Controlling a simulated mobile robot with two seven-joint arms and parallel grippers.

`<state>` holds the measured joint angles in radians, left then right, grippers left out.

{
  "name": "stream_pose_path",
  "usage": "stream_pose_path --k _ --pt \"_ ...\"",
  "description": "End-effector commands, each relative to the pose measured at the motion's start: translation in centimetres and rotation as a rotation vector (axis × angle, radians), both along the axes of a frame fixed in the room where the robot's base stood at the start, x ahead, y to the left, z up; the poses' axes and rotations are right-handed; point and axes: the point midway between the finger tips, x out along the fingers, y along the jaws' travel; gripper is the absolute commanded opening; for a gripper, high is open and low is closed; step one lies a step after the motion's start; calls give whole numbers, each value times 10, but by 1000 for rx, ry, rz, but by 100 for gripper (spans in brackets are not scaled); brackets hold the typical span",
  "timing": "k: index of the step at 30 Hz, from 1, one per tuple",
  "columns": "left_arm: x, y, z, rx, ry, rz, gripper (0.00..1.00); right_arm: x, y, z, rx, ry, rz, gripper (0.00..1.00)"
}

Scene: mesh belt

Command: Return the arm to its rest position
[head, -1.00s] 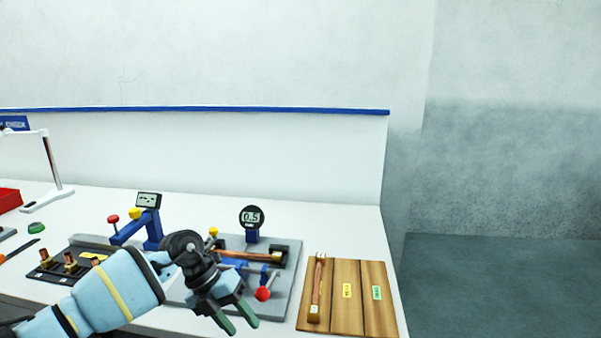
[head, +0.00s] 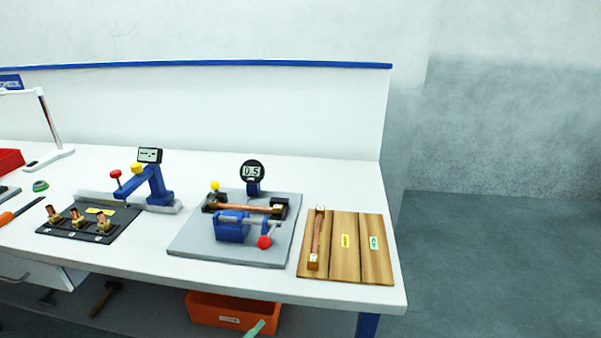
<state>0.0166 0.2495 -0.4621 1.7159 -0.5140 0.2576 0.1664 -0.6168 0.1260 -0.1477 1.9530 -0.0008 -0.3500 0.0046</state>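Of my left gripper (head: 255,328), only a green fingertip shows at the bottom edge of the head view, in front of the orange bin below the bench. The rest of the hand and arm is out of the picture, so whether it is open or shut is hidden. My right gripper is not in view.
On the white bench (head: 130,255) are a grey fixture plate (head: 190,250) with a dial gauge (head: 252,171), a wooden board (head: 345,270) bearing a copper piece (head: 318,238), a blue lever device (head: 158,185) and a black tray (head: 60,230). An orange bin (head: 205,310) sits below.

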Motion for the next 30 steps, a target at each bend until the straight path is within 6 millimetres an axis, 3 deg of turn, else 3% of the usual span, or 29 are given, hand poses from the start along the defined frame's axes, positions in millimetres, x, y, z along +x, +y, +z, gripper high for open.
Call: stream_pose_path --k 5,9,13,15,19,30 --pt "-47 53 -67 -80 336 238 47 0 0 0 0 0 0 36" --pt "-103 92 -118 -114 604 395 47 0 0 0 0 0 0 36" --pt "-155 117 -151 -132 809 496 47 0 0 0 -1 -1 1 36" --pt "-177 126 -162 -135 887 530 47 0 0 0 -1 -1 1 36" --pt "-201 134 -172 -142 971 564 47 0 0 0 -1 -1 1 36" --pt "-207 136 -174 -140 991 571 47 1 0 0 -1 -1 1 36"
